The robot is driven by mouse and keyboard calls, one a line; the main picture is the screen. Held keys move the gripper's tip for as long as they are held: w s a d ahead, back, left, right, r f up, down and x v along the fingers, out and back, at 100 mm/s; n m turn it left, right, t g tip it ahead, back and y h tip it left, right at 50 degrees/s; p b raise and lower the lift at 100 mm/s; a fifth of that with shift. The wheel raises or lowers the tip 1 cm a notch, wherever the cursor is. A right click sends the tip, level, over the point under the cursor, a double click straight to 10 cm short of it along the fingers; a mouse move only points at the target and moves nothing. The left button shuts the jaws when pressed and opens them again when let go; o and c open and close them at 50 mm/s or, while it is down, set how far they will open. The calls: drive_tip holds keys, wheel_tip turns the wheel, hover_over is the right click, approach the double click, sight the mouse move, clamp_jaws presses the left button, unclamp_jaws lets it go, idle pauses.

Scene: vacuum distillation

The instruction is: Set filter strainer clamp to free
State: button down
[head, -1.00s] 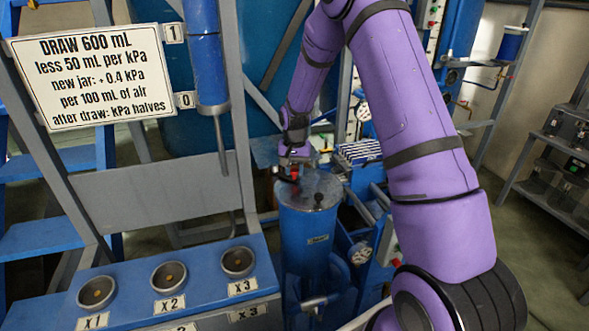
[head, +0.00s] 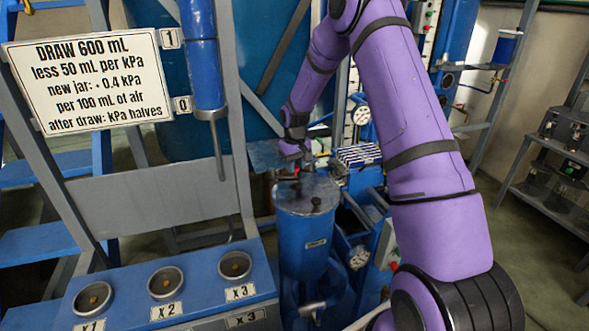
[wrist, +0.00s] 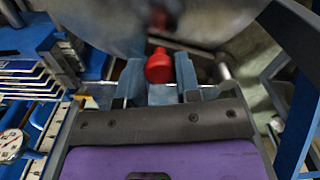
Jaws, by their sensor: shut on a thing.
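The filter strainer is a blue upright cylinder (head: 304,243) with a grey round lid (head: 312,190), below my gripper in the head view. A red clamp knob (wrist: 159,66) shows in the wrist view, under the blurred grey lid edge (wrist: 100,22). My gripper (wrist: 159,80) has one finger on each side of the knob and is shut on it. In the head view my gripper (head: 290,160) is at the far rim of the lid, and the part it holds is too small and covered to make out clearly.
A blue bench with several round cups (head: 166,281) is at the front left, below a white sign (head: 92,82). A rack of striped plates (head: 358,155) and a gauge (head: 361,115) stand close to the right of my gripper. A grey frame post (head: 228,130) stands left.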

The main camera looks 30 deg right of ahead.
drive_tip(key=w+n, duration=0.2)
drive_tip(key=n, duration=0.1)
drive_tip(key=shift+d, duration=0.3)
drive_tip(key=shift+w+a+n, duration=0.15)
drive_tip(key=shift+w+n, duration=0.75)
drive_tip(key=shift+n, duration=0.45)
drive_tip(key=shift+w+a+n, duration=0.15)
drive_tip(key=shift+w+n, duration=0.7)
drive_tip(key=shift+n, duration=0.45)
drive_tip(key=shift+w+a+n, duration=0.15)
drive_tip(key=shift+w+n, duration=0.75)
drive_tip(key=shift+n, duration=0.45)
drive_tip(key=c, duration=0.8)
unclamp_jaws()
drive_tip(key=shift+r, duration=0.1)
wheel_tip(320, 180, up, 11)
drive_tip(key=shift+f, duration=0.2)
